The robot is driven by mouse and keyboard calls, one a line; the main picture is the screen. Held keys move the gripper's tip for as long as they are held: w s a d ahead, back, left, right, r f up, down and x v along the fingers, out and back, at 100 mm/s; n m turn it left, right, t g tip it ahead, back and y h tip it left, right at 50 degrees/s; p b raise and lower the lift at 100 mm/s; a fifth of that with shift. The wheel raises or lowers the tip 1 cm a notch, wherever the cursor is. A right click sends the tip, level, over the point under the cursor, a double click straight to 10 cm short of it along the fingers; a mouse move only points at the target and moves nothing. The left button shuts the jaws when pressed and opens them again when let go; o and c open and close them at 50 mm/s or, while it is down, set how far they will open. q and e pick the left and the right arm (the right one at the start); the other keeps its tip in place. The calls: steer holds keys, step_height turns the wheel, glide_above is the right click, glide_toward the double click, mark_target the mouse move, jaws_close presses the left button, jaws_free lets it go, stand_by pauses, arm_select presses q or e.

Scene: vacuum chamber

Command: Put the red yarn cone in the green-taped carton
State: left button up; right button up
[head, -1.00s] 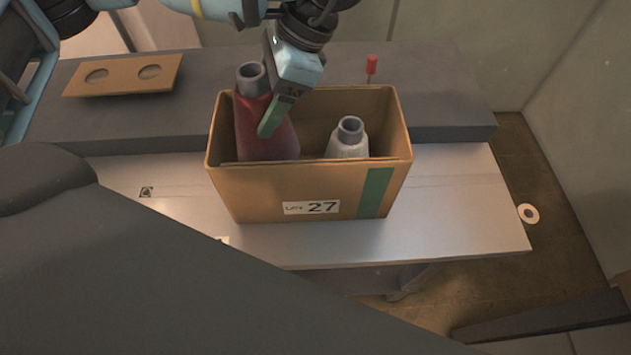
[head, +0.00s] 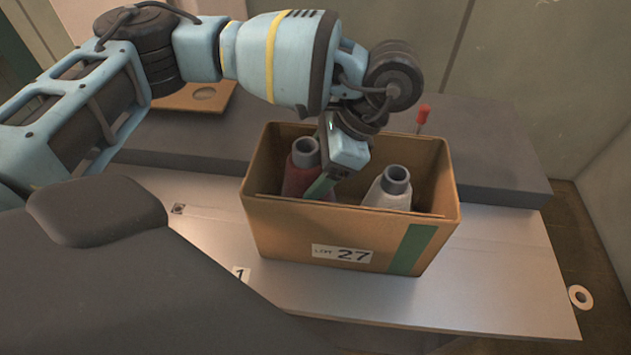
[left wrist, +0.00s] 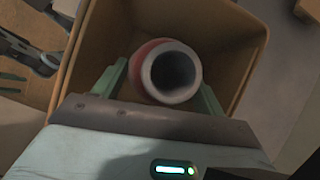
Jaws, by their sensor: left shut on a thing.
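The carton (head: 285,228) with a green tape strip (head: 413,249) and a "LOT 27" label stands on the metal table. The red yarn cone (head: 296,180), with a grey tube top, is upright inside its left part, its lower part hidden by the front wall. My left gripper (head: 322,184) reaches down into the carton, shut on the red cone. In the left wrist view the cone (left wrist: 168,72) sits between the green fingers (left wrist: 160,85), with the carton wall (left wrist: 90,45) around it.
A white cone (head: 388,190) stands in the right part of the carton. A red-handled tool (head: 422,115) rises behind it. A holed tan board (head: 205,96) lies at back left. Bare metal table (head: 500,285) shows at right.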

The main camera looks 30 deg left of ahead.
arm_select(q)
steer(key=shift+f+b, duration=0.3)
steer(key=shift+f, duration=1.65)
steer(key=o, duration=1.4)
steer(key=shift+c, duration=0.2)
steer(key=p+v, duration=0.1)
steer(key=v, duration=1.1)
steer(key=shift+p, duration=0.3)
